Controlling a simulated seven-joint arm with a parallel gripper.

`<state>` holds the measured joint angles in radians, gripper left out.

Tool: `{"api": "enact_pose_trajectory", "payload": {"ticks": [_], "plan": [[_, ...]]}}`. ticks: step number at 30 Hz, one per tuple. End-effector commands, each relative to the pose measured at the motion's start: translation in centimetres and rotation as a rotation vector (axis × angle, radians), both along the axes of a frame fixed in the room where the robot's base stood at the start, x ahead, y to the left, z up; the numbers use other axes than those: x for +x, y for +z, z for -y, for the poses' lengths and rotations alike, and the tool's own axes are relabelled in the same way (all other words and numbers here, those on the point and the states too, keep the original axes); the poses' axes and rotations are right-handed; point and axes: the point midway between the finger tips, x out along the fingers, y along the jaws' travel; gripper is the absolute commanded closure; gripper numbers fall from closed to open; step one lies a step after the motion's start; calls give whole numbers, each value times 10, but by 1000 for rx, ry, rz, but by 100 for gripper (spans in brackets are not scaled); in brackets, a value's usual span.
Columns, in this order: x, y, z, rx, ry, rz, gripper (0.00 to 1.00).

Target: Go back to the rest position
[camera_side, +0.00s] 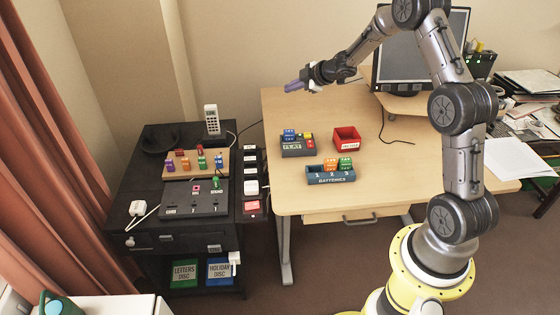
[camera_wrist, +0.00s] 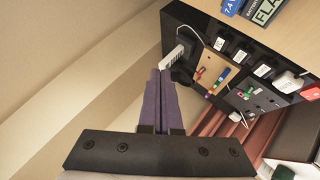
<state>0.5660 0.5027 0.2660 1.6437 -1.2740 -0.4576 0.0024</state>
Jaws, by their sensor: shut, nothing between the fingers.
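My gripper (camera_side: 294,87) is held in the air over the back left part of the wooden desk (camera_side: 283,199), pointing left. Its purple fingers (camera_wrist: 162,100) are shut together with nothing between them, as the wrist view shows. It touches no object and is well above the desk top. My arm reaches back from its yellow base at the lower right.
On the desk are a grey tray (camera_side: 297,151) with blocks, a red bin (camera_side: 347,139), a batteries rack (camera_side: 330,177) and a monitor (camera_side: 402,65). A black cabinet (camera_side: 160,239) with a phone (camera_side: 212,119) and switch panels stands left. The desk's front left is clear.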

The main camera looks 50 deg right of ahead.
Motion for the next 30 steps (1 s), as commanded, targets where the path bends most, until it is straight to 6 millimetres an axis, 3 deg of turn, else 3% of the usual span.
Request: {"api": "enact_pose_trajectory", "payload": {"ticks": [1,6,11,15,19,23,27,30], "plan": [[5,37,-19,-19,14,46,100],[-4,139,-74,-41,-25,163,100],[-43,213,-118,-10,-112,238,100],[-96,254,-148,59,-206,269,100],[-156,269,-171,157,-299,258,100],[-223,257,-191,288,-390,192,100],[-301,213,-213,447,-486,28,100],[-343,176,-227,532,-551,-122,100]]}}
